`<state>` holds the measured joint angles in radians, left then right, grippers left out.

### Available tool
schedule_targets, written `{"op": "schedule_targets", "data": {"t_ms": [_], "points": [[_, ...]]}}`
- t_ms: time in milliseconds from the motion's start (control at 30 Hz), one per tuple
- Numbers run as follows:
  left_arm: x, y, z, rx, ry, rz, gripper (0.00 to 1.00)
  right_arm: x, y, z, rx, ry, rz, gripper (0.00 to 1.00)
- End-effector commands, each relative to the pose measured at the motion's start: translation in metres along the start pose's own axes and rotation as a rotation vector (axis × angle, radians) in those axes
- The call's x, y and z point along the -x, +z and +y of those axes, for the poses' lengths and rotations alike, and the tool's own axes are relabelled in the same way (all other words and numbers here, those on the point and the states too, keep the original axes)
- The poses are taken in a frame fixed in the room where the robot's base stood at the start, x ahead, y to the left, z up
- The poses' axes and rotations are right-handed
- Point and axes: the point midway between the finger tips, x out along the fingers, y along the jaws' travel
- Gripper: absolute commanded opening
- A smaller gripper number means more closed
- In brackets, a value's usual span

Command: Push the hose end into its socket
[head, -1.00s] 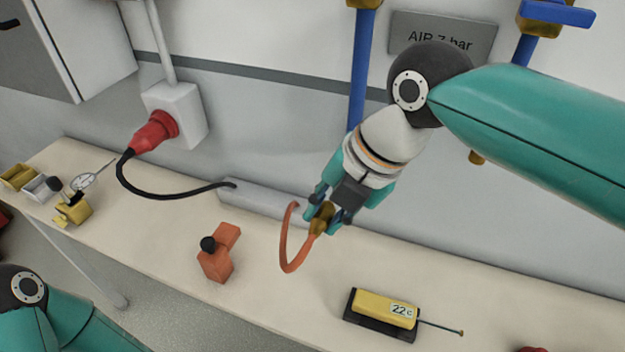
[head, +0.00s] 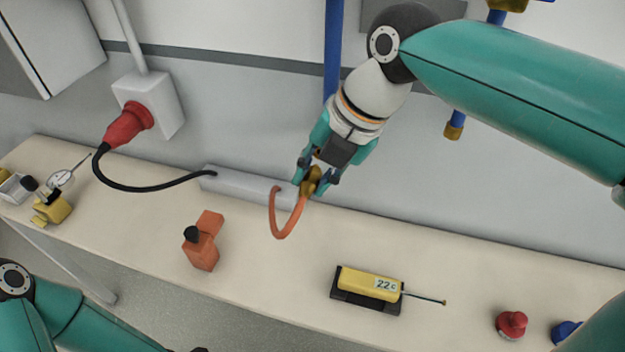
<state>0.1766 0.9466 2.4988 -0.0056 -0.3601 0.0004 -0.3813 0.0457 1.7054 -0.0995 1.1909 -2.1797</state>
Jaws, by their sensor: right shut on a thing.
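The orange hose (head: 274,221) hangs in a short loop beside the right end of the grey box on the bench. Its brass end (head: 311,181) is between the fingers of my right gripper (head: 316,178), which is shut on it above the rear of the bench. The gripper partly hides the brass end. A blue pipe stub with a brass fitting (head: 454,131) points down to the right of the gripper, well apart from the hose end. I cannot tell whether this fitting is the socket. My left gripper is out of view; only its arm shows at lower left.
The grey box (head: 240,186) lies along the wall, with a black cable to a red plug (head: 128,124). An orange block (head: 202,250), a yellow meter (head: 370,283) and a red knob (head: 511,324) stand on the bench (head: 270,270). A blue pipe (head: 333,50) rises behind the gripper.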

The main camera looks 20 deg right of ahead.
Motion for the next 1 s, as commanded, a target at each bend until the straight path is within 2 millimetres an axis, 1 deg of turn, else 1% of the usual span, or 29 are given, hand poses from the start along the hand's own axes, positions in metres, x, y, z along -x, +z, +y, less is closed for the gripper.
{"op": "schedule_targets", "data": {"t_ms": [100,333,1000], "points": [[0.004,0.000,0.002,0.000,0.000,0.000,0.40,0.001,0.010,0.001,-0.002,-0.001,0.000,0.00],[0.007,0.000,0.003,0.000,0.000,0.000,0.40,0.001,0.022,0.000,-0.001,0.001,0.000,0.00],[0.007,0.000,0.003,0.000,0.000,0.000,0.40,0.000,0.024,0.000,-0.001,0.000,0.000,0.00]]}}
